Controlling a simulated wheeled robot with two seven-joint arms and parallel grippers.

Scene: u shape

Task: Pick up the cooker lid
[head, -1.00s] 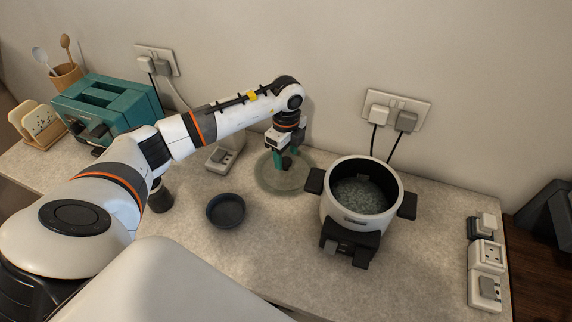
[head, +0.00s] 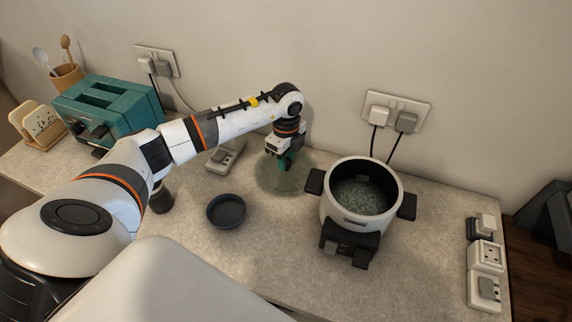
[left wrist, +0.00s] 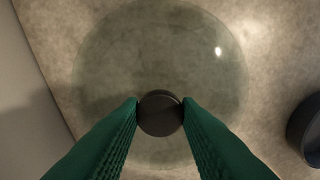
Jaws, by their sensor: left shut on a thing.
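The cooker lid (head: 297,182) is a round, clear glass disc with a dark knob, at the back of the counter to the left of the cooker. In the left wrist view its glass (left wrist: 160,50) shows below my fingers, with the dark knob (left wrist: 160,113) between the green fingertips. My left gripper (head: 284,162) is shut on this knob; it also shows in the left wrist view (left wrist: 160,118). I cannot tell whether the lid touches the counter. The white cooker (head: 340,211) stands open with greyish contents inside. My right gripper is not in view.
A small dark bowl (head: 227,210) sits in front of the lid, to the left. A teal toaster (head: 108,109) stands at the back left. Wall sockets (head: 397,108) with plugs are behind the cooker, and more sockets (head: 486,262) lie at the right. The counter's front middle is clear.

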